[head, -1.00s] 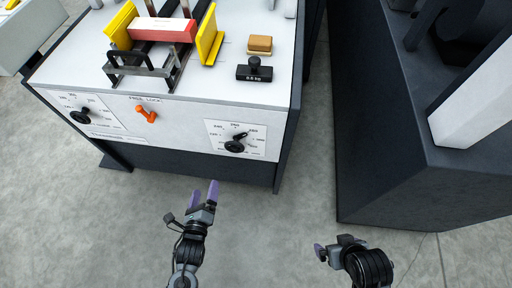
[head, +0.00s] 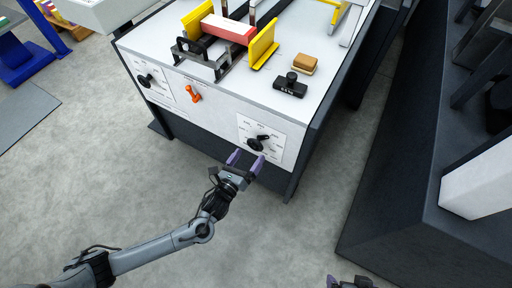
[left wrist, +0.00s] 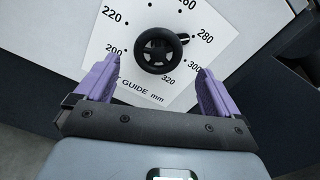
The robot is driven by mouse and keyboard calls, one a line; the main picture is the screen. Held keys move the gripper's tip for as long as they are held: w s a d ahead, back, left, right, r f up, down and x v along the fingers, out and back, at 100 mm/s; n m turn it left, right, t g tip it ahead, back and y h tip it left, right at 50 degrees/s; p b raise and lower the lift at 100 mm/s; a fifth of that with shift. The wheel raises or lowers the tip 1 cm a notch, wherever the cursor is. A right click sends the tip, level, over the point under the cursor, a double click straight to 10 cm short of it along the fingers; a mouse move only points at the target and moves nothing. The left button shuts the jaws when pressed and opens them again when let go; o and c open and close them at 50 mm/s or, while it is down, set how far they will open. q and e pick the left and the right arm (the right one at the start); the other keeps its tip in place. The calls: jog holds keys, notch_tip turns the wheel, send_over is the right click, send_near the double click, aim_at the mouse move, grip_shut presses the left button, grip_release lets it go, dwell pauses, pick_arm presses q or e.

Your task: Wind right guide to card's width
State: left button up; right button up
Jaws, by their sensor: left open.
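The right guide's black handwheel (head: 256,144) sits on a white dial plate on the machine's front face. The left wrist view shows the wheel (left wrist: 157,50) with numbers from 200 to 320 around it and the words "GUIDE mm". In the left wrist view the fingers (left wrist: 150,85) stand either side of the wheel's lower part. The red-and-white card stack (head: 229,28) lies between two yellow guides (head: 263,44). My right gripper (head: 348,283) barely shows at the bottom edge.
An orange lever (head: 193,94) and a second black knob (head: 145,80) are on the same front face, to the left. A black weight (head: 290,85) and a tan block (head: 304,64) sit on top. A dark machine (head: 400,190) stands at right.

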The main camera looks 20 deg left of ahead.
aim_at(254, 147)
pick_arm(q)
jog(key=w+b, duration=0.1)
jog(key=w, duration=0.3)
jog(key=shift+w, duration=0.2)
jog(key=shift+w+d+b, duration=0.3)
jog(key=shift+w+b, duration=0.15)
jog(key=shift+w, duration=0.4)
jog(key=c, duration=1)
jog(key=shift+r, duration=0.1)
